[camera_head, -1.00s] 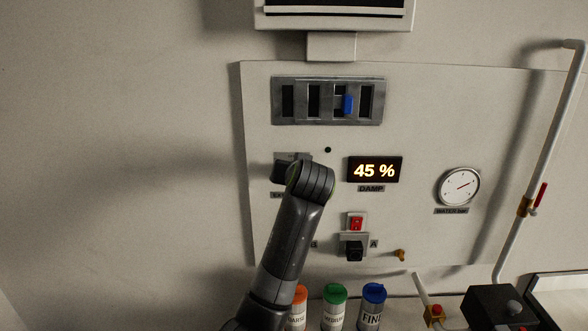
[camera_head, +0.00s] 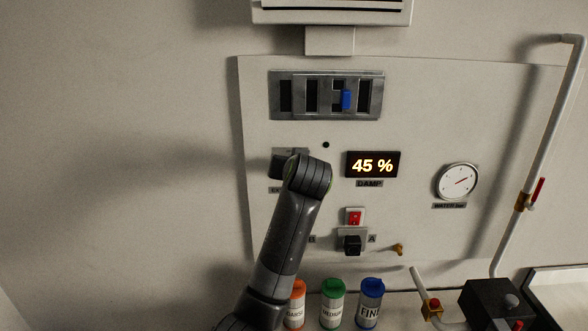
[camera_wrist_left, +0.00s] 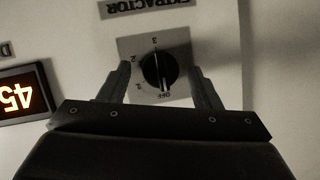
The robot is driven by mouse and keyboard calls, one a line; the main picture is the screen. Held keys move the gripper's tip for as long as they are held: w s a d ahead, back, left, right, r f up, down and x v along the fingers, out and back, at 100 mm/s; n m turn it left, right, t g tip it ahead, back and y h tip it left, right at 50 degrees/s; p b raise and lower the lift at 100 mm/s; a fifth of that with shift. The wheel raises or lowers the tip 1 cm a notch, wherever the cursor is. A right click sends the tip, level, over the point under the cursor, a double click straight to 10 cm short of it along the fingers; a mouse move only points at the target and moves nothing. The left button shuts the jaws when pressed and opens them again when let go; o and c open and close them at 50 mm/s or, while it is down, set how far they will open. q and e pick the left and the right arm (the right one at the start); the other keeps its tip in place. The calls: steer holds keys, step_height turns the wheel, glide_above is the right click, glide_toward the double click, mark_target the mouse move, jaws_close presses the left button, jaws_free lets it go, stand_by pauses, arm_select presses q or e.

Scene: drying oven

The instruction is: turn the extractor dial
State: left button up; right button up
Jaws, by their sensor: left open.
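The extractor dial (camera_wrist_left: 160,65) is a round black knob on a square pale plate. In the left wrist view the scale reads OFF, 1, 2 and 3, and the knob's white mark points at or close to OFF. My left gripper (camera_wrist_left: 160,70) is open, with one finger on each side of the knob; I cannot tell whether they touch it. In the head view my left wrist hides most of the dial, and only part of its plate (camera_head: 291,152) shows. My right gripper is not in view.
A damp display (camera_head: 372,165) reading 45 % is right of the dial. Above is a slotted vent with a blue slider (camera_head: 346,99). Below are a red switch (camera_head: 355,216) and a black knob (camera_head: 351,244). Orange-, green- and blue-capped jars (camera_head: 333,303) stand below the panel.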

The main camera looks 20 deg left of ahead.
arm_select(q)
steer(key=b+v, duration=0.6)
steer(key=v, duration=1.1)
steer(key=shift+s, duration=0.2)
